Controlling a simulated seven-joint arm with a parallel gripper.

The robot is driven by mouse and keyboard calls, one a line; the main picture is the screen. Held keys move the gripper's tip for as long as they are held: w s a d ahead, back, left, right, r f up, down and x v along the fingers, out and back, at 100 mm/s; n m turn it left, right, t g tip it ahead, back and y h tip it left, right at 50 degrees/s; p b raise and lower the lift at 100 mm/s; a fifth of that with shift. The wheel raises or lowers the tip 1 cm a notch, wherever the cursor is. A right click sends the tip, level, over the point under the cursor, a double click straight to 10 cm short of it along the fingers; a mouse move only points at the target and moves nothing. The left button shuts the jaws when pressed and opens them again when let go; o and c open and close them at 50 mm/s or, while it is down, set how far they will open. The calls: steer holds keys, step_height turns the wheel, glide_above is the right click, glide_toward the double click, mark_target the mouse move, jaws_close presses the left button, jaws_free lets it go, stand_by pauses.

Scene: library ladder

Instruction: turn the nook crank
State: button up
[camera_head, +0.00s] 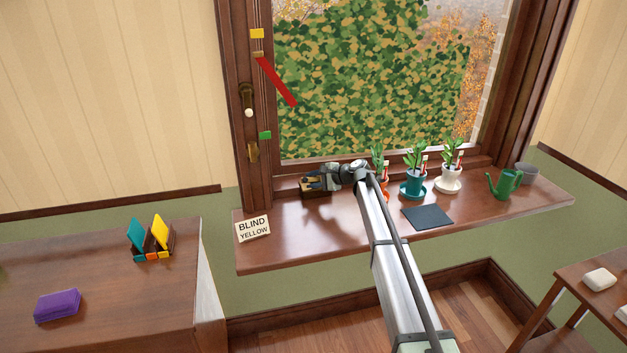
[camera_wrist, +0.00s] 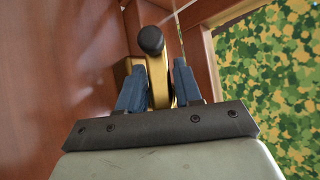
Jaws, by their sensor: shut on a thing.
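My gripper (camera_head: 318,182) is at the left end of the window sill, over a small dark wooden box (camera_head: 316,193). The wrist view shows its two blue-grey fingers (camera_wrist: 161,80) shut on a brass piece that looks like the nook crank (camera_wrist: 163,88). A round black knob (camera_wrist: 151,40) stands above the fingertips at the end of the brass. In the head view the gripper hides most of the crank, so its angle is hard to tell. A leaf-patterned blind (camera_head: 370,85) covers most of the window.
A red pointer (camera_head: 278,82) and yellow (camera_head: 257,33) and green (camera_head: 265,135) markers are on the left frame. A "BLIND YELLOW" card (camera_head: 253,229) is at the sill's left. Potted plants (camera_head: 414,181), a dark mat (camera_head: 428,217) and a green watering can (camera_head: 506,184) stand right of my gripper.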

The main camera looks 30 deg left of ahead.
stand_by(0.3)
steer(key=o, duration=0.8)
steer(key=shift+o, duration=0.3)
steer(key=shift+f, duration=0.1)
steer(key=shift+s+d, duration=0.1)
